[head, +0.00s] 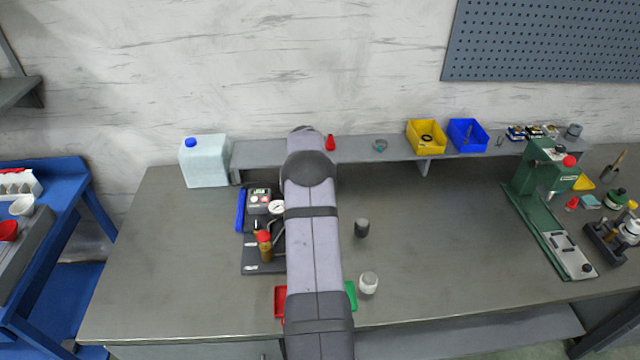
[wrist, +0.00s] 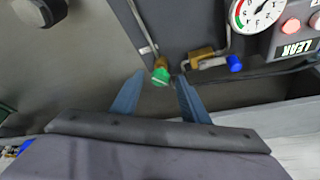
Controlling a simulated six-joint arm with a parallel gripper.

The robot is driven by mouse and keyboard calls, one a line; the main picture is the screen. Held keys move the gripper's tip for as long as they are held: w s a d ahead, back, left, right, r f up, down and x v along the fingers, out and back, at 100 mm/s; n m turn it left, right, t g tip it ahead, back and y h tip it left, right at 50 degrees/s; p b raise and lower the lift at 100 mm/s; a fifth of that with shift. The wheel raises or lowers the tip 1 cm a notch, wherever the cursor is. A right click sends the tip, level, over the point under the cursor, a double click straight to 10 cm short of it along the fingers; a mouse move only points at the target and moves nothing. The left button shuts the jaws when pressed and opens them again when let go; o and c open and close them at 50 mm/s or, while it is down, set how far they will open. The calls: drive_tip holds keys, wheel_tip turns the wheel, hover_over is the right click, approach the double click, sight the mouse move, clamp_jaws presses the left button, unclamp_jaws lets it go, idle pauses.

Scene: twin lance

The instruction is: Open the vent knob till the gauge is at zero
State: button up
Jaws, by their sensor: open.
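In the wrist view my gripper (wrist: 160,100) is open, with its two blue-grey fingers apart and empty. A green knob (wrist: 160,76) on a brass fitting lies just beyond the fingertips, between them in the picture. A blue knob (wrist: 234,63) on a brass valve is to the right. I cannot tell which is the vent knob. The round gauge (wrist: 256,12) is cut by the top edge; its reading is unclear. In the head view the dark test panel (head: 250,268) carries the small gauge (head: 276,207). My arm covers part of the panel and hides my gripper there.
A brass part with a red top (head: 264,238) stands on the panel. Red buttons (wrist: 290,26) and a LEAK label sit beside the gauge. A dark cup (head: 362,228) and a white jar (head: 368,283) stand right of my arm. The bench between them and the green press (head: 530,195) is clear.

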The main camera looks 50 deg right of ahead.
clamp_jaws()
drive_tip(key=c, duration=1)
unclamp_jaws()
drive_tip(key=shift+s+n, duration=0.1)
drive_tip(key=shift+n, duration=0.3)
drive_tip(key=n+t+b, duration=0.1)
drive_tip(key=n, duration=0.1)
drive_tip(key=n+t+y+b, duration=0.1)
drive_tip(key=n, duration=0.2)
drive_tip(key=shift+s+d+f, duration=0.15)
drive_tip(key=shift+s+d, duration=0.05)
drive_tip(key=n+b, duration=0.1)
drive_tip(key=n, duration=0.1)
drive_tip(key=n+t+y+b, duration=0.1)
drive_tip(key=n+b, duration=0.1)
drive_tip(key=shift+s+d+n+y, duration=0.1)
drive_tip(key=shift+n+y, duration=0.2)
drive_tip(key=o, duration=1)
